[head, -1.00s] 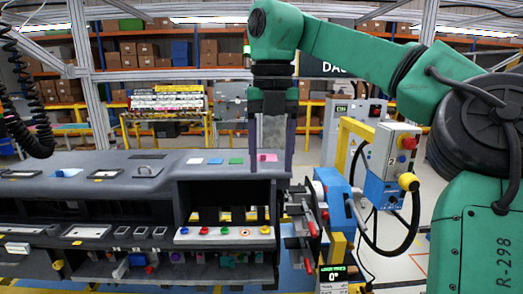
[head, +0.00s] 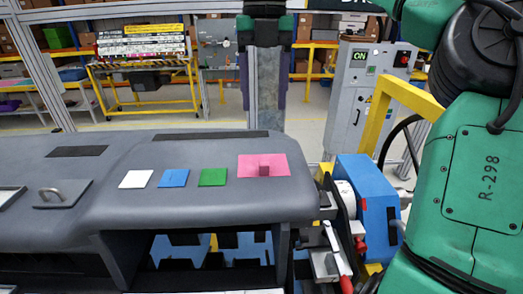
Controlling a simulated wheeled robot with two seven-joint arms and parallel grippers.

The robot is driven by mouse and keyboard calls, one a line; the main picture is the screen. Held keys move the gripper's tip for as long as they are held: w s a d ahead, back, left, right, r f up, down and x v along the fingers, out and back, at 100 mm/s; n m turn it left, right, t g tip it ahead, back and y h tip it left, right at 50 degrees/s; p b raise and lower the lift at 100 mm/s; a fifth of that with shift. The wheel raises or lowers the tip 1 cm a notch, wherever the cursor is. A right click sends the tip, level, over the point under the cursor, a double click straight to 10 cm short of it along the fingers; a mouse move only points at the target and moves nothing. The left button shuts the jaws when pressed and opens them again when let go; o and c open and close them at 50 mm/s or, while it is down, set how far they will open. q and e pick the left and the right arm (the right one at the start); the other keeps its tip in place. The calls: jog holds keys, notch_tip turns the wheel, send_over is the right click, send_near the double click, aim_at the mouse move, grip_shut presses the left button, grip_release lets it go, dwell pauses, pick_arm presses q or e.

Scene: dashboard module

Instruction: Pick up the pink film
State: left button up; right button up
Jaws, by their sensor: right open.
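The pink film (head: 250,160) is a flat pink rectangle with a small darker pink tab standing up near its middle. It lies on top of the grey dashboard module, near the right end. My right gripper (head: 264,100) points straight down, above and beyond the film in the picture. Its two dark fingers are apart and hold nothing; a grey post shows between them. The gripper does not appear to touch the film. My left gripper is not in view.
White (head: 136,179), blue (head: 173,178) and green (head: 213,177) squares lie left of the film on the dashboard (head: 110,205). A blue device (head: 355,190) and a yellow frame (head: 376,120) stand close on the right. A grey cabinet (head: 360,95) is behind.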

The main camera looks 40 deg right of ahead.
send_over(264, 165)
notch_tip(264, 165, down, 6)
notch_tip(264, 165, down, 6)
jog(key=p, duration=0.3)
jog(key=shift+w+d+f, duration=0.1)
jog(key=shift+w+f, duration=0.05)
jog(key=shift+f, duration=0.4)
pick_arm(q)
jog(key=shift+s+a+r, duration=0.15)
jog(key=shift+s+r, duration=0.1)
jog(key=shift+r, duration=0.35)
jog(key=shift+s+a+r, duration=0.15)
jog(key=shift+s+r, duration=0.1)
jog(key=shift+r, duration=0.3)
pick_arm(e)
jog(key=shift+s, duration=0.2)
jog(key=shift+c, duration=0.3)
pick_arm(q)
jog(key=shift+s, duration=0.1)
pick_arm(e)
grip_shut()
